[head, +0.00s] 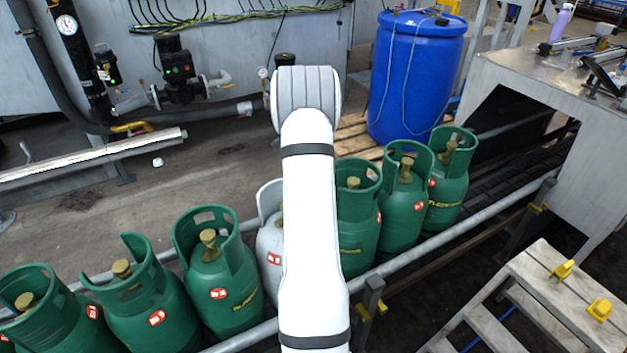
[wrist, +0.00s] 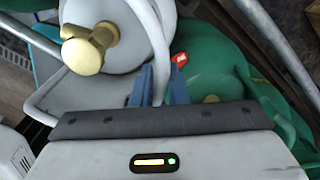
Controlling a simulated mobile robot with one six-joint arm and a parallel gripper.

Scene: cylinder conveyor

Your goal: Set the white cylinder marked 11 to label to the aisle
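The white cylinder (head: 268,240) stands upright in the row of green cylinders, partly hidden behind my arm in the head view. Its red-and-white label shows, but I cannot read a number. In the wrist view its brass valve (wrist: 90,48) and pale collar (wrist: 152,28) are close up. My gripper (wrist: 160,86) has its two blue-grey fingers close together, one on each side of the collar wall, and looks shut on it. The gripper is hidden in the head view.
Green cylinders stand close on the left (head: 217,270) and right (head: 357,220). Metal rails (head: 425,247) run along the conveyor. A blue drum (head: 415,80) stands behind, a wooden step (head: 560,290) at front right. The floor behind the left cylinders is open.

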